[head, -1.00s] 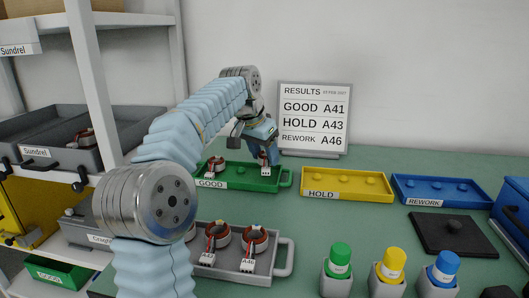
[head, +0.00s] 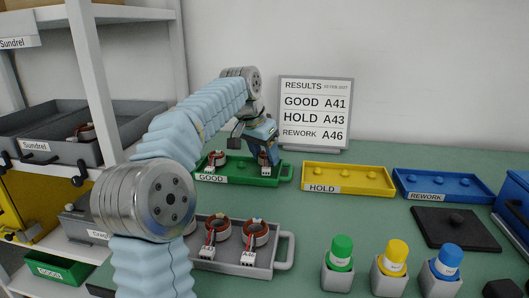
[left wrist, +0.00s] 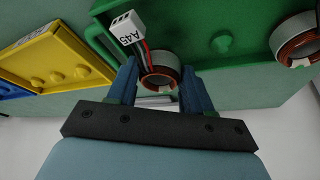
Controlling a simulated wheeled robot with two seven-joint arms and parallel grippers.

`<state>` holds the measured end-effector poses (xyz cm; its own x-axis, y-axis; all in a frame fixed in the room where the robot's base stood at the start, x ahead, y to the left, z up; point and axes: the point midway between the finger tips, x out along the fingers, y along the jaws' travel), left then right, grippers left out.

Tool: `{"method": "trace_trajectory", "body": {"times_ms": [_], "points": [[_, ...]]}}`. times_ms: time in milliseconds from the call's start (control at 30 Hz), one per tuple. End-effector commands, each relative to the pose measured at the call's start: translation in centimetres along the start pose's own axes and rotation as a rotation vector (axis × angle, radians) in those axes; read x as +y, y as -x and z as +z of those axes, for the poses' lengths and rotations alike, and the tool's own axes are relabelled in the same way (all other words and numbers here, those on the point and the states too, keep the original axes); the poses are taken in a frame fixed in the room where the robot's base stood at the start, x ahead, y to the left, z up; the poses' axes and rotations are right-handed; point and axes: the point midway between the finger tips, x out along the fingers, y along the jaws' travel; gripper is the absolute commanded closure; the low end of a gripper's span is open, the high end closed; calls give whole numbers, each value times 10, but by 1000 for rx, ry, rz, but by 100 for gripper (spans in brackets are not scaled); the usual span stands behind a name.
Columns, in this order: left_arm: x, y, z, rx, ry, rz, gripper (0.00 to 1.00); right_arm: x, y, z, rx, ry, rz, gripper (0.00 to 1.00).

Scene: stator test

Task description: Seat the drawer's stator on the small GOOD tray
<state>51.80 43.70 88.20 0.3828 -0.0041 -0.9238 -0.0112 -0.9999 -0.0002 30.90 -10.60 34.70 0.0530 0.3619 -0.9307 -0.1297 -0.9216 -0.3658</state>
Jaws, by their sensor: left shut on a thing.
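My left gripper (head: 266,154) is shut on a stator with a reddish-brown ring (left wrist: 160,76), at the right end of the green GOOD tray (head: 240,181). In the left wrist view, the fingers flank the ring, and its white tag reading A45 (left wrist: 126,29) lies to the upper left on red and black wires. The stator is over or on the tray; I cannot tell whether it rests fully on a peg. A bare green peg (left wrist: 221,42) shows beside it. Another stator (head: 216,160) sits at the tray's left end. My right gripper is out of view.
A yellow HOLD tray (head: 347,190) and a blue REWORK tray (head: 440,197) stand empty to the right. A grey tray (head: 262,270) with several stators is in front. Capped bottles (head: 341,250) stand at front right. A results board (head: 316,112) stands behind the GOOD tray.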

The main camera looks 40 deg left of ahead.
Motion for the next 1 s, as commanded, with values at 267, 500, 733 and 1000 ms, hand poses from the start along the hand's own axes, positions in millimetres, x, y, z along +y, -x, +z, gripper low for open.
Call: {"method": "trace_trajectory", "body": {"times_ms": [267,500,733,1000], "points": [[0,-3,1,1,0,0,85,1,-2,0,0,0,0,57],[0,-4,2,0,0,0,85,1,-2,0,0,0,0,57],[0,-8,3,0,0,0,85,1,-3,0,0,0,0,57],[0,-8,3,1,0,0,42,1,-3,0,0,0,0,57]]}}
